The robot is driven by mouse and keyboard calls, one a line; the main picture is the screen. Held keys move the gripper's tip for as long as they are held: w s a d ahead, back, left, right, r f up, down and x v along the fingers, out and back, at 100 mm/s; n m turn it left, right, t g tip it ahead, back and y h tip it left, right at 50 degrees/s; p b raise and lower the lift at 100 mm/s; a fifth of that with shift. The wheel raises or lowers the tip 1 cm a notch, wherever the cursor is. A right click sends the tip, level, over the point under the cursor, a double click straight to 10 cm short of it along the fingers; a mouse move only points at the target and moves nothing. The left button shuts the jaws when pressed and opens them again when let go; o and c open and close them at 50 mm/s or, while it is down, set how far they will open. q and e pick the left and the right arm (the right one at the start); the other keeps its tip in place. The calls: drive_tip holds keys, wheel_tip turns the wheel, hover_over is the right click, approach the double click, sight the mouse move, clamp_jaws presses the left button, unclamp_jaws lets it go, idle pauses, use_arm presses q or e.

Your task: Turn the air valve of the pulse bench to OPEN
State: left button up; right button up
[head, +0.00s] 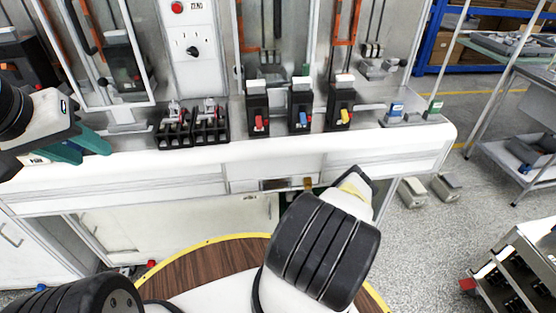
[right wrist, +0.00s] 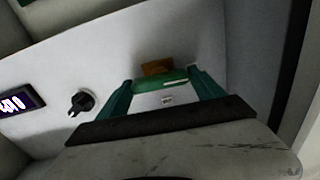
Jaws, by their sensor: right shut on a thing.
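In the right wrist view my right gripper (right wrist: 164,88) has its two teal fingers on either side of a green bar, shut on it. I take this green bar (right wrist: 176,80) to be the air valve's handle. A brown-orange block (right wrist: 157,67) sits just beyond it against the pale panel. I cannot read OPEN or any other valve marking. In the head view my right forearm hides most of this gripper, and a small brass-coloured piece (head: 308,184) shows at the bench front beside it. My left gripper (head: 92,143) is at the left, above the bench front; its jaw gap is unclear.
A black knob (right wrist: 82,102) and a lit display (right wrist: 22,102) are on the panel left of the right gripper. Several breakers, one with a red lever (head: 259,122), stand on the bench top (head: 200,158).

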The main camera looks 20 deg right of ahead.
drive_tip(key=shift+m, duration=8.7)
drive_tip(key=o, duration=1.4)
drive_tip(key=shift+c, duration=0.2)
drive_tip(key=v, duration=0.8)
drive_tip(key=shift+d, duration=0.1)
